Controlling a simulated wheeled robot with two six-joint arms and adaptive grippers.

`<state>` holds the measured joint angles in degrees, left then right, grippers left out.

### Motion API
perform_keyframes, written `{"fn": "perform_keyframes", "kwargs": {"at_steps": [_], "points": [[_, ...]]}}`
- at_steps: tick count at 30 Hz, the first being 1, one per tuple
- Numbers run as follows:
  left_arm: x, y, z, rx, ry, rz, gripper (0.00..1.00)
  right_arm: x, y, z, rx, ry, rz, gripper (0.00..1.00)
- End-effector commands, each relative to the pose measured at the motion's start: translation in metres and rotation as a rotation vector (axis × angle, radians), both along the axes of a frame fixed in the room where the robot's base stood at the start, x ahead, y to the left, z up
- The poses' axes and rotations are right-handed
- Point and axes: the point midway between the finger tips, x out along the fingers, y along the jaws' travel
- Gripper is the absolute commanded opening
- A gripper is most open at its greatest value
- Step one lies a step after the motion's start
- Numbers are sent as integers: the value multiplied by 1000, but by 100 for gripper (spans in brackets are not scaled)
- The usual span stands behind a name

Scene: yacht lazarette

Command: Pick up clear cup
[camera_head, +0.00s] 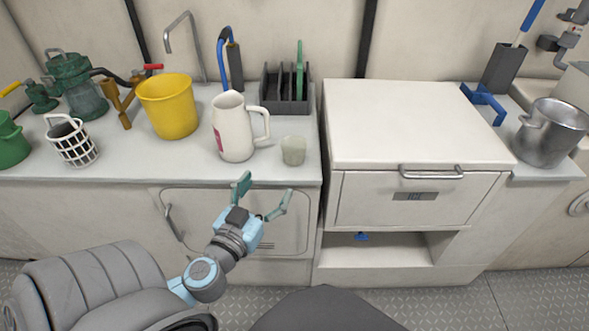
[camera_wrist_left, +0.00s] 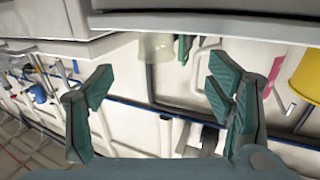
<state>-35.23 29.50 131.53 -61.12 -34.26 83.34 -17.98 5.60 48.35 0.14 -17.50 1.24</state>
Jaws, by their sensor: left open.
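The clear cup (camera_head: 293,150) stands upright near the front right edge of the left counter, just right of a white pitcher (camera_head: 234,128). My left gripper (camera_head: 264,198) is open and empty, in front of the counter and short of the cup. In the left wrist view the cup (camera_wrist_left: 156,46) shows at the top, beyond and between the open fingers (camera_wrist_left: 160,90), partly cut off by a pale edge above it. My right gripper is not in view.
A yellow bucket (camera_head: 168,106), dark rack (camera_head: 287,96) and white basket (camera_head: 71,142) stand on the left counter (camera_head: 190,163). A white drawer cabinet (camera_head: 418,125) stands to the right. A metal pot (camera_head: 549,135) is at far right.

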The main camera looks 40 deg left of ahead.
Motion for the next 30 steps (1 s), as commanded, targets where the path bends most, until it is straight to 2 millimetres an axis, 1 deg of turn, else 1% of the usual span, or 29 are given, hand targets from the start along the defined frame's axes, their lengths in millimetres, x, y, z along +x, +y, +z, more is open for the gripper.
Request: {"fn": "perform_keyframes", "kwargs": {"at_steps": [1,3,9,13,16,19,21,24,29,30], "points": [[6,0,7,-10,-22,-2,74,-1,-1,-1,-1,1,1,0],[20,3,13,-14,-31,-3,74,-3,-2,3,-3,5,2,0],[69,15,14,-15,-28,-3,74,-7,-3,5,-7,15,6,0],[86,19,12,-15,-25,-5,74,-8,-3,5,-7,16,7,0],[99,21,19,-16,-26,-4,74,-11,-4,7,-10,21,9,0],[117,24,30,-17,-27,-4,74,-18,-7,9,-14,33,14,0],[130,26,28,-15,-25,-5,74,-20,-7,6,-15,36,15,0],[139,29,27,-15,-22,-6,74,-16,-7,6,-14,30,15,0],[139,29,26,-14,-21,-6,74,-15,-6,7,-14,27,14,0],[139,29,26,-14,-21,-6,71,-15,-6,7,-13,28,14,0]]}}
